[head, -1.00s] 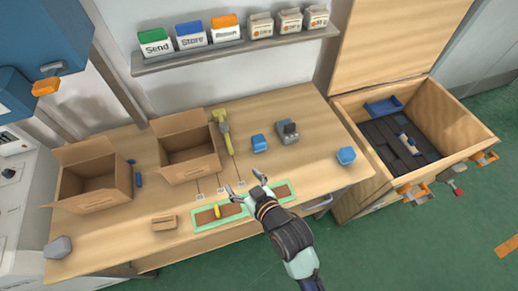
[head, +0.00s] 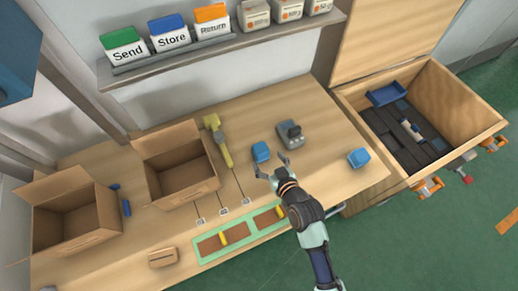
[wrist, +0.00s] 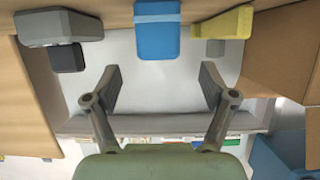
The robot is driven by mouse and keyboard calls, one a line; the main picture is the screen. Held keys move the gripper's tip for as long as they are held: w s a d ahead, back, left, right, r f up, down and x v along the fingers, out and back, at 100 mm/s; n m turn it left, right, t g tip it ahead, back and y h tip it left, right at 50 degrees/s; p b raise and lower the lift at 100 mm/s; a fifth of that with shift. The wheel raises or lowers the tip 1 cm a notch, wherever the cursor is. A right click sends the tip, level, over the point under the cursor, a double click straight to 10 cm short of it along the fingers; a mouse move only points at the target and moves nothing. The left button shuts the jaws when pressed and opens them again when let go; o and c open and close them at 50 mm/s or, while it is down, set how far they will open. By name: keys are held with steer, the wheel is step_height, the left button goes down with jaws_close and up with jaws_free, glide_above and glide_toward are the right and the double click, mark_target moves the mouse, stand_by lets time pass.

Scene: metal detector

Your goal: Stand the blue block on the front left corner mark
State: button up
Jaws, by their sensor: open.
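A blue block (head: 260,151) stands on the wooden table (head: 330,185), left of a grey device (head: 291,134). A second blue block (head: 358,157) sits near the table's right side. My gripper (head: 270,168) is open and empty, just in front of the first block. In the wrist view that block (wrist: 157,30) shows at the top middle, beyond and between the open fingertips (wrist: 158,78), apart from them. A green-bordered mat (head: 208,258) with brown panels lies at the front edge, with small yellow pieces on it. I cannot tell which mark is the front left corner mark.
A yellow-handled tool (head: 218,138) lies left of the first block. Two open cardboard boxes (head: 180,165) (head: 75,215) stand further left. A small brown box (head: 163,257) is near the front. A wooden bin (head: 440,100) with dark blocks stands at right.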

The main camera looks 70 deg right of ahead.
mark_target(263, 153)
steer(key=shift+x, duration=1)
steer(key=shift+w+d, duration=0.2)
steer(key=b+x, duration=0.1)
steer(key=x, duration=0.3)
steer(key=shift+w+d+b, duration=0.1)
steer(key=shift+d+b, duration=0.1)
steer(key=shift+b, duration=0.1)
steer(key=c, duration=1.3)
step_height(263, 153, up, 20)
steer(key=p, duration=0.6)
steer(key=shift+c, duration=0.2)
